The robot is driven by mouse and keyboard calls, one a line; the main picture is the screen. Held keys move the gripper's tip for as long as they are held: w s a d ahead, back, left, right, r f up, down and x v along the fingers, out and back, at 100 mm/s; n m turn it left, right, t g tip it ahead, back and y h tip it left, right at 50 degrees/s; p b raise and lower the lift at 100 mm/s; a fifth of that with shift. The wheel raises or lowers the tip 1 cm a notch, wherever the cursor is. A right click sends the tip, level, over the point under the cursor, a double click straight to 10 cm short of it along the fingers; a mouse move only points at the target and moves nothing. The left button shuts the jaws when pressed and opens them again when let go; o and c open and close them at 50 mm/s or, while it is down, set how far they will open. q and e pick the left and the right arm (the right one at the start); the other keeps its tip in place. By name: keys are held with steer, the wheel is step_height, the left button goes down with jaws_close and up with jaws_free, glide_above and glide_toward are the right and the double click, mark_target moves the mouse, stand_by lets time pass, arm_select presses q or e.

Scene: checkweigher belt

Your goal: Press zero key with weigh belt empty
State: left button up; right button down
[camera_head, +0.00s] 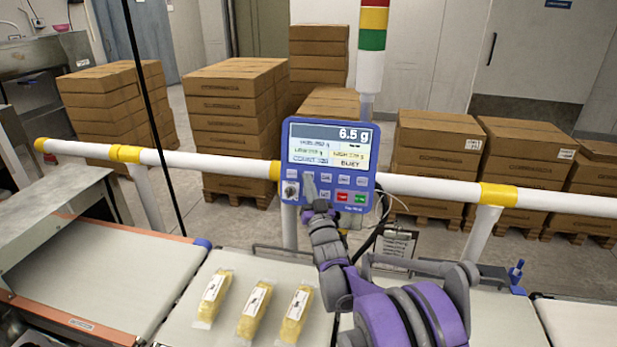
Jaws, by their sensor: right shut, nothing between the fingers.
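The blue weighing terminal (327,165) is mounted at the white rail. Below the screen is a row of pale keys with red and green keys at the lower right; key labels are too small to read. My right gripper (311,190) is shut and empty in front of the left part of the keypad, covering some keys; I cannot tell if it touches one. Three wrapped yellow packs, left (213,298), middle (255,311) and right (296,314), lie on the middle belt (205,272). My left gripper is out of view.
Another belt (95,275) lies to the left and a further one (580,318) at the right edge. The white rail (430,187) with yellow bands crosses behind the belts. Stacked cartons (235,115) stand beyond it. A signal tower (372,40) rises behind the terminal.

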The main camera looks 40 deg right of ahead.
steer(key=shift+s+a, duration=0.1)
steer(key=shift+a, duration=0.05)
steer(key=shift+s+a+r, duration=0.25)
steer(key=shift+s+a, duration=0.15)
steer(key=shift+a, duration=0.1)
steer(key=s+a, duration=0.1)
steer(key=a, duration=0.1)
steer(key=s+a+r+p, duration=0.1)
steer(key=s, duration=0.1)
steer(key=shift+a+r, duration=0.15)
steer(key=shift+a, duration=0.25)
stand_by(1.0)
